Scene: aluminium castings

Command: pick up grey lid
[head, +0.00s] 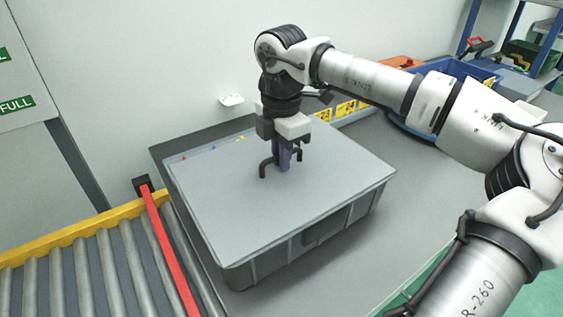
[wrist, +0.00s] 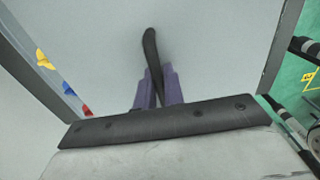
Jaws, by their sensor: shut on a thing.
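The grey lid (head: 225,200) is a wide flat plate with a black bar handle (head: 264,169) in its middle. It lies level over the grey crate (head: 322,228), and no clear gap shows between them. My gripper (head: 284,160) points straight down over the lid, with its purple fingers shut on the handle. In the wrist view, the fingers (wrist: 158,88) close around the black handle (wrist: 151,45) above the lid's plain surface (wrist: 215,40). The fingers and the gripper body hide part of the handle.
A roller conveyor (head: 95,265) with a yellow rail and a red bar (head: 168,250) stands at the left. Blue (head: 450,70) and orange (head: 400,63) bins stand behind my arm. The wall is close behind the crate. Some bare grey table (head: 410,215) shows right of the crate.

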